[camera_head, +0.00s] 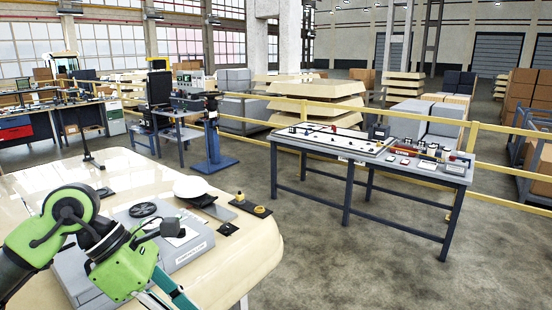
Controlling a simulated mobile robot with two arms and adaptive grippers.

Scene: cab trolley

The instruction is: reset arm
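My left arm comes in from the lower left with green and black joints. Its far end, with a green housing and teal bars below it, runs out at the bottom edge, so I cannot make out fingertips or whether anything is held. This end is in front of a grey control box (185,246) on a cream, rounded console (262,252). The box carries a black round dial (143,210) and a dark knob (170,227). Whether the arm touches the box I cannot tell. My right gripper is not in view.
A yellow-and-black button (240,197) and a white dome (190,186) are on the console. A grey table (458,176) with a white board (335,141) and small parts stands to the right. Yellow rails (480,127) run behind. The floor between is clear.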

